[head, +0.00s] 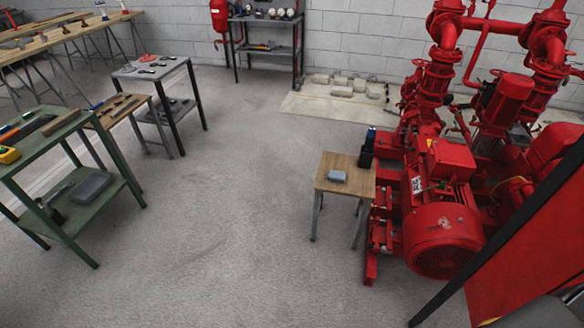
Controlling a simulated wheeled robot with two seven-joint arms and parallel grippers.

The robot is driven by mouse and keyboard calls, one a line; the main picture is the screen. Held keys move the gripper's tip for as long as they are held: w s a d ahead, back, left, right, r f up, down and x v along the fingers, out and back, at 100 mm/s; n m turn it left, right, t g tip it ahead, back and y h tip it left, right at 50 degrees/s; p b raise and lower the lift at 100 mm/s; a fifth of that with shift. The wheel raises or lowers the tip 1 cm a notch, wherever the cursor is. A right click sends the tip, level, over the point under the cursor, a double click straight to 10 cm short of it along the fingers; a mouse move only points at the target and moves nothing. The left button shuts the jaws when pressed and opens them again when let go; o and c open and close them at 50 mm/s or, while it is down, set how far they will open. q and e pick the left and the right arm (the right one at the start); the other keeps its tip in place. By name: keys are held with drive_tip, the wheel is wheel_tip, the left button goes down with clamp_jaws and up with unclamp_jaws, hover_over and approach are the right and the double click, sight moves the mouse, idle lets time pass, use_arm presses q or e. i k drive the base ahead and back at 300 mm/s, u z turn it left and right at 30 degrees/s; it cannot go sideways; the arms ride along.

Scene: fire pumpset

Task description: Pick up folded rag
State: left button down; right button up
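A small grey-blue folded rag (337,176) lies flat on top of a small wooden table (345,190) right of the middle in the head view. It looks like a small flat pad, and nothing touches it. A black upright object (366,152) stands behind it at the table's right back corner. Neither of my grippers is in view.
A red pump set (440,200) stands close to the small table's right side. A red panel with a black frame (535,245) is at the lower right. A green table (75,145) and a small grey-topped table (152,68) stand at left. The middle floor is clear.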

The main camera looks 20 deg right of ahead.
sight(337, 176)
drive_tip(key=u, duration=0.25)
drive_tip(key=i, duration=1.55)
drive_tip(key=z, duration=0.7)
